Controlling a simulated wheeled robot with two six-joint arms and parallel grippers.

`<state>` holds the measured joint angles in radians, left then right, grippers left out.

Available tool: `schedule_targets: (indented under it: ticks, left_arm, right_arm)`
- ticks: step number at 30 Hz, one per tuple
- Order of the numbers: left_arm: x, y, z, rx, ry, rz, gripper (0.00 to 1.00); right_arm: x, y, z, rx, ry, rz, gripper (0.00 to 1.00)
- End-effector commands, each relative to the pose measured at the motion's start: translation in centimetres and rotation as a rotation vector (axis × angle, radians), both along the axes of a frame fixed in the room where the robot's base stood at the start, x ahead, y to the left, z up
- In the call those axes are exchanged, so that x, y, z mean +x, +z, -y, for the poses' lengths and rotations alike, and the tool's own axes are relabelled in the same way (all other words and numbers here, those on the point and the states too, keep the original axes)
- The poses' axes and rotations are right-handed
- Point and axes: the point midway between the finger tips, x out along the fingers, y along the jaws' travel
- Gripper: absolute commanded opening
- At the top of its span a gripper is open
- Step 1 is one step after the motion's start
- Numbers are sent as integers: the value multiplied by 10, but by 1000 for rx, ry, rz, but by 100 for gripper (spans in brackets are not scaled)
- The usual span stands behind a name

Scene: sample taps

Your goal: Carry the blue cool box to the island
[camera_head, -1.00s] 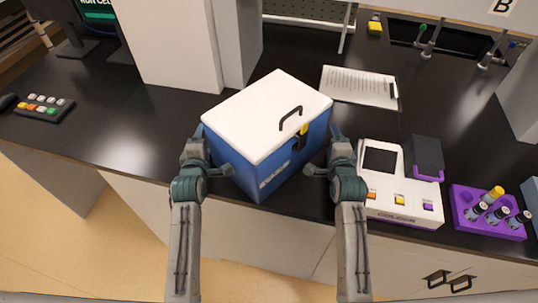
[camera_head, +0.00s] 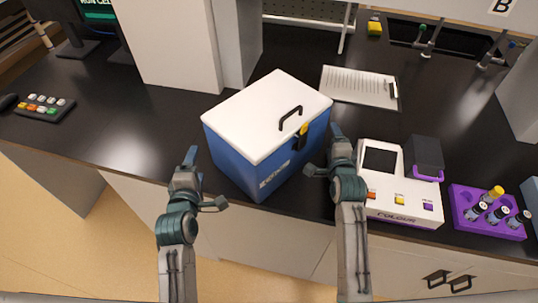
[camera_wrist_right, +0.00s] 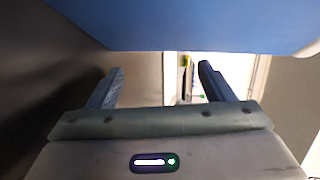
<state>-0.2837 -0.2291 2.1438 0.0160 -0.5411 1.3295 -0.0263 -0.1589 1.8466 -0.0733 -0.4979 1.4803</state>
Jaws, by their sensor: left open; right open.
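The blue cool box (camera_head: 258,166) with a white lid, a black handle and a yellow-black latch sits closed on the black counter, near its front edge. My left gripper (camera_head: 205,178) is open and empty in front of the box's left side, apart from it. My right gripper (camera_head: 323,152) is open at the box's right side, very close to it; whether it touches cannot be told. In the right wrist view the open fingers (camera_wrist_right: 160,88) have nothing between them, and the blue box wall (camera_wrist_right: 200,25) fills the top. The island cannot be made out in these views.
A white colour meter (camera_head: 400,200) stands just right of my right gripper, with a purple vial rack (camera_head: 470,222) beyond it. A clipboard (camera_head: 358,86) lies behind the box, and a white pillar (camera_head: 170,45) rises behind left.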

Motion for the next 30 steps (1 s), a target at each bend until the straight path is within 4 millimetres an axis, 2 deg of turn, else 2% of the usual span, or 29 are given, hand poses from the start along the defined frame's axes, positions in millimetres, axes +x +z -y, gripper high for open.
schedule_targets:
  ticks: [4, 7, 21, 25, 30]
  left_arm:
    - [-9, 3, 0, 1, 0, 0, 75]
    - [-10, 3, 0, 1, 0, 0, 75]
    - [-10, 3, 0, 1, 0, 0, 75]
    - [-10, 3, 0, 1, 0, 0, 75]
    - [-10, 3, 0, 1, 0, 0, 75]
  right_arm:
    - [-2, 0, 0, 0, 0, 0, 75]
    - [-10, 1, 0, 0, 0, -2, 75]
    - [-98, 24, 0, 2, -1, -1, 75]
    - [-111, 28, 0, 2, 0, -1, 75]
    - [-117, 30, 0, 0, 0, 0, 75]
